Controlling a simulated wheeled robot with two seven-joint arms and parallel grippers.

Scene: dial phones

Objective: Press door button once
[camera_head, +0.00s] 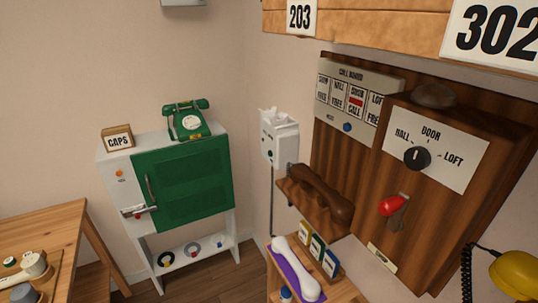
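No button here has a readable "door button" label. A white wall box (283,136) in the corner has small unreadable lettering and a small dark round spot, possibly a button. The call board (358,77) on the wooden panel has several windows; the one marked DOOR CALL shows red (356,101). A blue button (347,127) sits below the windows. On the wooden box to its right, a black selector knob (417,158) sits among the labels HALL, DOOR and LOFT; its mark points up, roughly towards DOOR. Neither of my grippers is in view.
A red lever (393,205) sticks out below the knob. A brown handset (320,193) rests on a wooden wall mount. A white handset (296,268) lies on a small stand below. A yellow phone (516,274) is at right. A green phone (187,121) tops the white-and-green cabinet (112,180).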

